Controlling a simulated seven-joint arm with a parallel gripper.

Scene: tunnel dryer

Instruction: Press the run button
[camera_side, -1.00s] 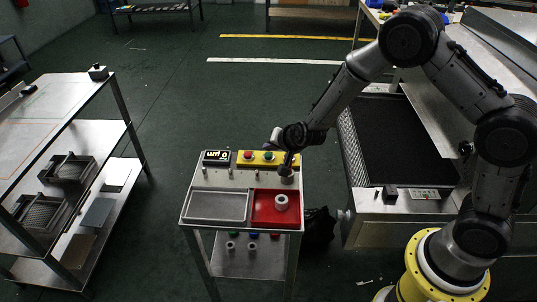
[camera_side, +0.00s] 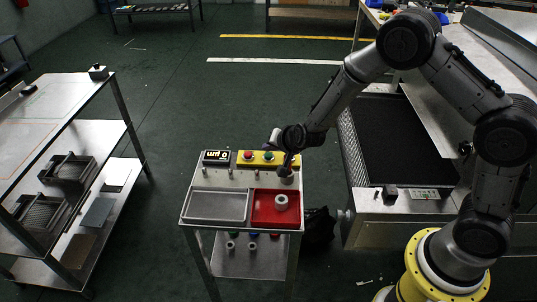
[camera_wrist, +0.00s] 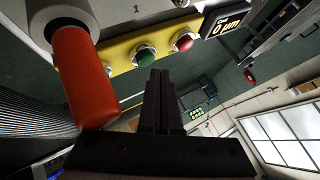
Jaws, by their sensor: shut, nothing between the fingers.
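A yellow button panel (camera_side: 241,164) sits at the back of the small metal cart, with a red button (camera_side: 248,155) and a green button (camera_side: 268,156). In the wrist view the green button (camera_wrist: 145,57) is just beyond my shut, empty fingers (camera_wrist: 160,75), and the red button (camera_wrist: 184,41) is to its right. No label for the run button is readable. In the side view my gripper (camera_side: 288,164) points down at the right end of the panel, right of the green button. Contact with either button is not visible.
A red cylinder with a pale end (camera_wrist: 85,80) is close at left. A grey tray (camera_side: 190,206) and red tray (camera_side: 256,222) holding a white ring (camera_side: 281,202) lie in front.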

